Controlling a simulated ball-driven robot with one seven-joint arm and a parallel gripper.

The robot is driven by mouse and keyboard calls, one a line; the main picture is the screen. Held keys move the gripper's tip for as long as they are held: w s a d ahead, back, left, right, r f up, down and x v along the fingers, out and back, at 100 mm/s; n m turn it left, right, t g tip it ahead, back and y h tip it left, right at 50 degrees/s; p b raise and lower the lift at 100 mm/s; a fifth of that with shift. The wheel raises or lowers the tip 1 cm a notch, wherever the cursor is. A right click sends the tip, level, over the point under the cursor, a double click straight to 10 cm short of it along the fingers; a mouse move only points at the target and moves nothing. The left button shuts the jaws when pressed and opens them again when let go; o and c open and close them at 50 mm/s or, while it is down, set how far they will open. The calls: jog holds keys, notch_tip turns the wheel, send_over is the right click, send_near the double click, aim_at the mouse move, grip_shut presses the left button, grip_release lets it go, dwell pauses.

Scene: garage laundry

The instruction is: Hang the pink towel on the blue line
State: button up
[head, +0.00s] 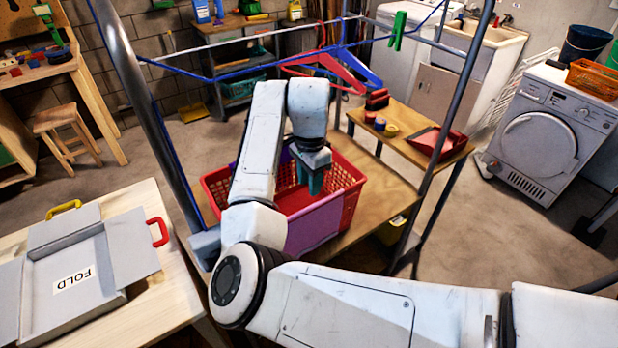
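The blue line (262,68) runs across the metal rack above the basket, with no towel on it. A red basket (350,200) stands on a wooden surface below it. A purple-magenta cloth (316,228) hangs over the basket's near side; I cannot tell whether it is the pink towel. No other clearly pink towel shows. My gripper (313,184), with teal fingers, points down into the basket. Its tips are close to the red interior, and whether they are open or hold anything is unclear. My arm hides part of the basket.
A green clothespin (397,31) is on the line at right. A red hanger (322,62) and a blue hanger (358,66) hang behind. Rack posts (150,95) flank the basket. A grey folding board (75,275) lies on the left table. A low bench (410,135) stands behind right.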

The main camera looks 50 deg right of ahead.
aim_at(309, 207)
notch_tip(309, 207, down, 6)
jog(key=b, duration=0.5)
jog(key=shift+f, duration=0.1)
jog(key=shift+f+b, duration=1)
jog(key=shift+f, duration=1.25)
grip_shut()
jog(key=shift+r, duration=0.15)
